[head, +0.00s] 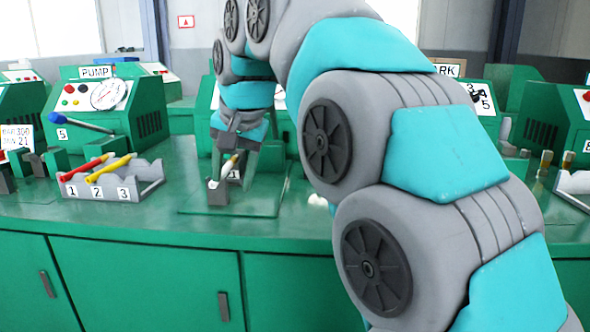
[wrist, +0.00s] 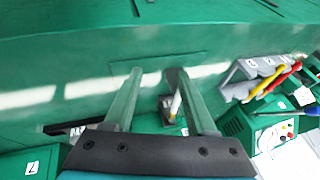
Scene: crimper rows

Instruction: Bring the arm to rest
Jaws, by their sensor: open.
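My gripper (head: 234,166) is open and points down over the green bench in the head view, left of the middle. In the wrist view its two green fingers (wrist: 155,76) stand wide apart. A small grey stand (wrist: 168,112) with a pale, pointed piece (wrist: 175,103) shows between the fingers in the wrist view. The head view also shows the stand (head: 217,192) below my gripper, partly hidden by it. I cannot tell whether a finger touches it. My arm is bent and fills much of the head view's right side.
A grey rack (head: 110,188) labelled 1, 2, 3 holds red and yellow handled tools to the left. Behind it stands a green PUMP machine (head: 105,115) with a blue lever (head: 82,124). The bench front (head: 150,232) is clear.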

